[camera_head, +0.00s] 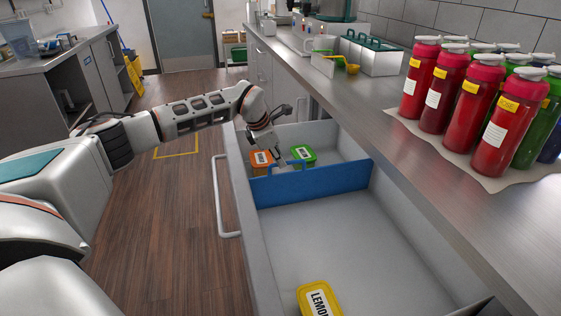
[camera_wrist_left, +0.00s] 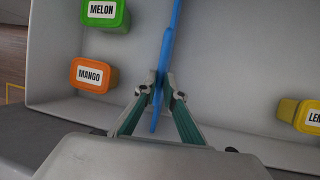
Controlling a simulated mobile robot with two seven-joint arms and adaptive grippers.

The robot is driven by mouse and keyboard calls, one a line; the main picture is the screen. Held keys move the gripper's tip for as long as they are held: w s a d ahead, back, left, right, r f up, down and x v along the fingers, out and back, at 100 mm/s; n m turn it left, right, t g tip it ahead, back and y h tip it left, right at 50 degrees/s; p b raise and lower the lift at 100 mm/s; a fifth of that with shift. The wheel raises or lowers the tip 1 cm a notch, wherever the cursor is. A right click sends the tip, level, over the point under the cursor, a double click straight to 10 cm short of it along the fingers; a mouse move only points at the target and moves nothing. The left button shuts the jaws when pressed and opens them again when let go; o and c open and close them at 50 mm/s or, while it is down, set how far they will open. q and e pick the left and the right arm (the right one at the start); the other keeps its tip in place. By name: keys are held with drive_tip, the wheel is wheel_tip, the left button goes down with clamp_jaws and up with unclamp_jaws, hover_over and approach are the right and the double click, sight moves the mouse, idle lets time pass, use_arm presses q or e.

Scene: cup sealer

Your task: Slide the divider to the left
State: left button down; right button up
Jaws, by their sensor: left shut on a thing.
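The blue divider (camera_head: 312,184) stands upright across the open drawer (camera_head: 330,247) in the head view. It splits the drawer into a far and a near compartment. In the left wrist view the divider (camera_wrist_left: 168,50) is a thin blue strip seen from above. In the left wrist view my left gripper (camera_wrist_left: 160,82) is shut on the divider, one finger on each side. My right gripper is not in view.
An orange mango tub (camera_head: 261,160) and a green melon tub (camera_head: 304,155) sit in the far compartment. A yellow lemon tub (camera_head: 318,300) sits in the near compartment, otherwise bare. Several red bottles (camera_head: 446,92) stand on the counter (camera_head: 410,160) at right. The drawer handle (camera_head: 220,198) juts out at left.

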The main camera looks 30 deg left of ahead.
use_arm(q)
drive_tip(key=shift+w+a, duration=0.1)
drive_tip(key=shift+a, duration=0.15)
drive_tip(key=c, duration=2.1)
unclamp_jaws()
drive_tip(key=shift+c, duration=0.2)
drive_tip(key=v, duration=1.2)
